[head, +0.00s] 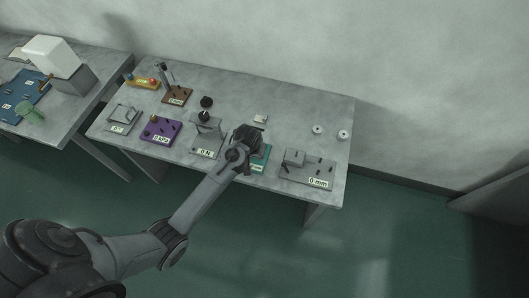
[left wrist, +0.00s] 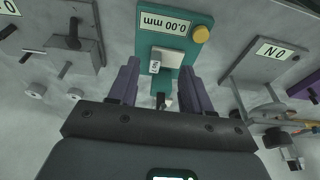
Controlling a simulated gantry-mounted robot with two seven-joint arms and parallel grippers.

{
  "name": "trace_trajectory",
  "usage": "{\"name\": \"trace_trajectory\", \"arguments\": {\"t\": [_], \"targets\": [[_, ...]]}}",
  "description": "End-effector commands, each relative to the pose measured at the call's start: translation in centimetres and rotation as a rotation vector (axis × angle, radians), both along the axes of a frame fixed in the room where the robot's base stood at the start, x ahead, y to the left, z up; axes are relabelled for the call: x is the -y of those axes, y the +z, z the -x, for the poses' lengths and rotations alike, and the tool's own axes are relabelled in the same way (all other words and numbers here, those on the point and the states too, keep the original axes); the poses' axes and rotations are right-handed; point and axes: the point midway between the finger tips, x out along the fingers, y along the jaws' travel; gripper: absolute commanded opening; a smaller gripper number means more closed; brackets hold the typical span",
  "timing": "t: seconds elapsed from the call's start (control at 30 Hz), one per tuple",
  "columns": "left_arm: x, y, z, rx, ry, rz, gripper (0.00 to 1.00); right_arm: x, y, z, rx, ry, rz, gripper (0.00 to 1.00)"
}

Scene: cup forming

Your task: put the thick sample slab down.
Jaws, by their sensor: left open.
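My left gripper (head: 258,143) is over the teal gauge, and its arm hides part of the gauge in the head view. In the left wrist view its two purple-grey fingers (left wrist: 160,88) are open and apart. The teal gauge (left wrist: 148,37) reads 0.00 mm and has a yellow knob (left wrist: 201,34). A pale block (left wrist: 170,58) and a small labelled piece (left wrist: 155,67) show on the gauge, beyond the fingertips. A small pale piece (head: 260,118) lies on the table behind the gauge. I cannot tell which of these is the thick sample slab. My right gripper is not in view.
A grey 0 mm fixture (head: 307,168) stands right of the gauge, and a 0 N stand (head: 207,140) stands left. A purple fixture (head: 160,129) is farther left. Two pale discs (head: 317,129) (head: 342,134) lie at the right. The table's back right is mostly clear.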

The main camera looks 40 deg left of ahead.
Motion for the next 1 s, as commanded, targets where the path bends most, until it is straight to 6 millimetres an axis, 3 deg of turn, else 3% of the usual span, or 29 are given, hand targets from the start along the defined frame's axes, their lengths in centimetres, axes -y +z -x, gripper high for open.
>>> {"name": "trace_trajectory", "arguments": {"t": [0.03,0.17,0.43,0.77,1.0], "targets": [[0.0,1.7,-1.2,0.024,0.0,0.001,0.49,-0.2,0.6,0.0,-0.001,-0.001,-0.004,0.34],[0.0,2.5,-2.7,0.049,0.0,0.001,0.49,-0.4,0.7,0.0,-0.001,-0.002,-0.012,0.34],[-0.4,-0.7,-3.9,0.054,-0.002,0.001,0.49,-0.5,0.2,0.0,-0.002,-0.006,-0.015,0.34],[-0.7,-2.6,-4.3,0.055,-0.001,0.001,0.49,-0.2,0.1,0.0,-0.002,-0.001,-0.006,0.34],[-1.2,-5.7,-4.8,0.056,-0.003,0.0,0.49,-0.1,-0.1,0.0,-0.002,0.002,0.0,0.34]]}}
